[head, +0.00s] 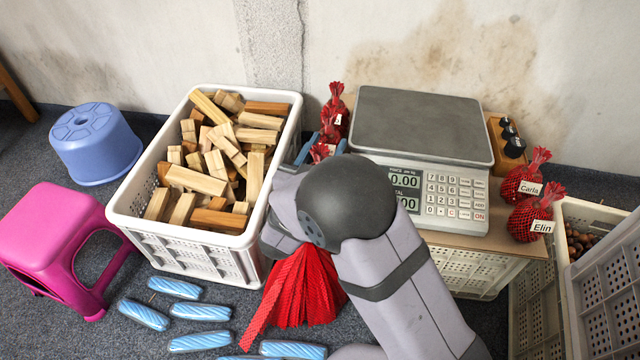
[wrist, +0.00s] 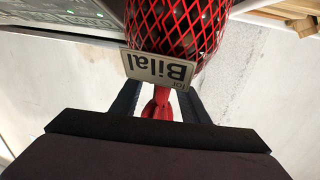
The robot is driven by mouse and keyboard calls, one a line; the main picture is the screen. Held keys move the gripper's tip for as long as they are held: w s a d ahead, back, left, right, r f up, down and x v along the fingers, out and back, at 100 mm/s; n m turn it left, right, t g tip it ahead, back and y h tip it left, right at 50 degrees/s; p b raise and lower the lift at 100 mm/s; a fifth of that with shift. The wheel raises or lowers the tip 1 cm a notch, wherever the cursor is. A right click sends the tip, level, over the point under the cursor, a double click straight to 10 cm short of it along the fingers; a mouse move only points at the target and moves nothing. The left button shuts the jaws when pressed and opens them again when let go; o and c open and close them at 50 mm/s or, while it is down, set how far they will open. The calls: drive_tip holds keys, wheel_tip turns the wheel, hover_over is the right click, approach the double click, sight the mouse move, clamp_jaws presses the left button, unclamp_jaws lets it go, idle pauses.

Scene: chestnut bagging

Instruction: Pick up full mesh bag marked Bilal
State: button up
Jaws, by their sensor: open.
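The red mesh bag marked Bilal (wrist: 178,30) fills the top of the wrist view, its contents dark behind the net. Its white label (wrist: 158,69) reads upside down there. My gripper (wrist: 160,100) is open, with one finger on each side of the bag's gathered red neck; a gap shows on both sides. In the head view my gripper (head: 322,143) is largely behind my arm, between the crate of wood and the scale. A bit of red mesh shows between its fingers there; most of that bag is hidden.
Another red bag (head: 335,108) stands just behind, beside the scale (head: 422,120). Bags marked Carla (head: 514,184) and Elin (head: 524,222) sit right of the scale. A white crate (head: 190,240) of wood blocks stands left. Empty red nets (head: 300,290) hang in front.

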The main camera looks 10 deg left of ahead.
clamp_jaws()
drive_tip(key=shift+r, duration=0.15)
